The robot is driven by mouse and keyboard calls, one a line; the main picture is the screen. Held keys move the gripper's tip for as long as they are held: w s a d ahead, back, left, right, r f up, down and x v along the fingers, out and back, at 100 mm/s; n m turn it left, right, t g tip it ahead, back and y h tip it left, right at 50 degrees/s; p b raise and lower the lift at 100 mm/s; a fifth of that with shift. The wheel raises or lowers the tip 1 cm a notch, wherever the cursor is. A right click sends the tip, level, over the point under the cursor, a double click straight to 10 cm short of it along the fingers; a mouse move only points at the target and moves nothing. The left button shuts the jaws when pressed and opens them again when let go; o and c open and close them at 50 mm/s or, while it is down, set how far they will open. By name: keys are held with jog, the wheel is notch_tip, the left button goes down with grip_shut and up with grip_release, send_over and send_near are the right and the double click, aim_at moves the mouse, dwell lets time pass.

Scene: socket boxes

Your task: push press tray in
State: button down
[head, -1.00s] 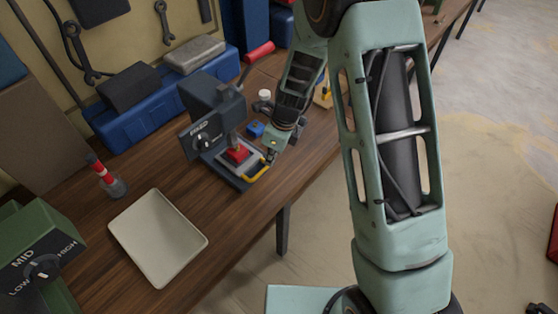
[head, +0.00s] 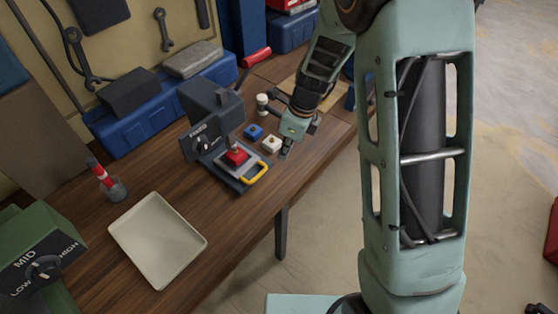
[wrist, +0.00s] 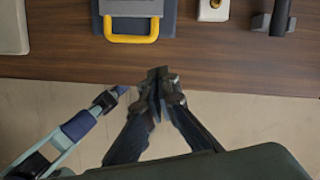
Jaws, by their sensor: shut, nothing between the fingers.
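The dark grey press (head: 212,112) stands on the wooden bench. Its tray (head: 234,174) lies low at the front of the press, with a yellow handle (head: 256,173) at the outer end. A red block (head: 236,156) sits on the tray below the press head. In the wrist view the handle (wrist: 132,38) is at the top, left of my gripper. My gripper (head: 286,152) is shut and empty, right of the handle and apart from it. The closed fingertips (wrist: 158,74) show near the bench's front edge in the wrist view.
A white block (head: 271,145) and a blue block (head: 255,132) sit between press and gripper. A white cylinder (head: 262,103) stands behind. A green dial box (head: 40,255) is at lower left.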

jog(key=a+v, duration=0.1)
jog(key=v, duration=0.3)
jog(key=m+t+y+b, duration=0.1)
jog(key=m+t+b, duration=0.15)
jog(key=b, duration=0.25)
send_near(242, 170)
notch_tip(242, 170, up, 2)
jog(key=s+d, duration=0.2)
jog(key=d, duration=0.1)
jog(key=shift+m+g, duration=0.25)
jog(key=shift+m, duration=0.3)
jog(key=b+x, duration=0.3)
jog(key=x, duration=0.6)
jog(key=shift+w+a+f, duration=0.1)
jog(key=shift+w+a, duration=0.1)
jog(key=shift+w+a+p, duration=0.4)
jog(key=shift+a+p, duration=0.1)
jog(key=shift+p, duration=0.15)
jog(key=shift+w+a+p, duration=0.4)
jog(key=shift+a+p, duration=0.05)
jog(key=shift+a, duration=0.1)
